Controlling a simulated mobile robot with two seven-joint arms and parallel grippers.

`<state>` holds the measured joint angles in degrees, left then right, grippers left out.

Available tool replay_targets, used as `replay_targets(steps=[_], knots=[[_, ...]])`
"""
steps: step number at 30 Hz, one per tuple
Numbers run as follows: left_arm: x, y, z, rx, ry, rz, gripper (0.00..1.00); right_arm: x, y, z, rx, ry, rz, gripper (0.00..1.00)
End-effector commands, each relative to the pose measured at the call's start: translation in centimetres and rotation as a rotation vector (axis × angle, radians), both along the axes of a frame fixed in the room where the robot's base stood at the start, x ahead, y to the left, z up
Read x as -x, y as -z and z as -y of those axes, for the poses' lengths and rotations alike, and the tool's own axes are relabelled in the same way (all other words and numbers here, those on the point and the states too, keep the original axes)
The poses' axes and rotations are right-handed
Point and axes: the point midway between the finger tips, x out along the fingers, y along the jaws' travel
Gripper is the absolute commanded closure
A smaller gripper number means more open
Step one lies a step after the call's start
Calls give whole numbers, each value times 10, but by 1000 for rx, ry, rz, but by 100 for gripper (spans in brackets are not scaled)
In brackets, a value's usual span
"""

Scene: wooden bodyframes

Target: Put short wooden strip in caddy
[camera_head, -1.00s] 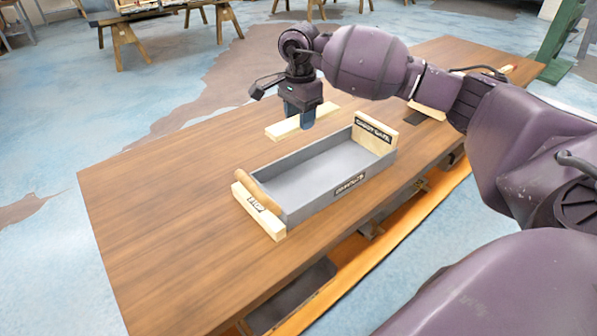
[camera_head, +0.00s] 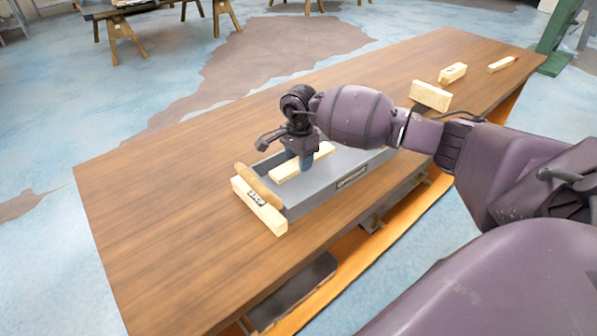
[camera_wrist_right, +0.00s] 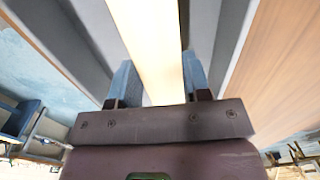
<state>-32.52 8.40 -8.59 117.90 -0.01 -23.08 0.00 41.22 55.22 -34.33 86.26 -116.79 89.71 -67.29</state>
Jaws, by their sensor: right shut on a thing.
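The short wooden strip (camera_head: 303,161) is pale and lies within the outline of the grey caddy (camera_head: 346,189) in the head view. My right gripper (camera_head: 306,163) is shut on the strip, over the caddy's left half. In the right wrist view, the strip (camera_wrist_right: 150,45) runs between the two blue fingers (camera_wrist_right: 160,85), with grey caddy walls on both sides. Whether the strip touches the caddy floor cannot be told. The caddy's near end has a pale wooden block (camera_head: 258,207) and a round wooden handle. My arm hides its far end. My left gripper is not in view.
The caddy stands on a long brown wooden table (camera_head: 170,200). Several pale wooden pieces, including one block (camera_head: 430,96), lie toward the table's far right end. The left part of the table is clear.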

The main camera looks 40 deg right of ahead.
Motion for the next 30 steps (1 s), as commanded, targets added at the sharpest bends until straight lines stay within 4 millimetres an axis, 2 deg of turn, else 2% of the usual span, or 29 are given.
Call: replay_targets(steps=[5, 13, 26, 27, 30], knots=[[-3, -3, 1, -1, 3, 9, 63, 0, 9, 0, -1, 0, -1, 81], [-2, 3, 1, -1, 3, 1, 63, 1, 44, 0, -1, 1, -3, 81], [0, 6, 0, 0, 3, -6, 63, 0, 49, 0, 1, 0, -1, 81], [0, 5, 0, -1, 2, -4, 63, 0, 48, 0, 1, 0, -1, 50], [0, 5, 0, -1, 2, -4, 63, 0, 48, 0, 0, 0, 0, 35]])
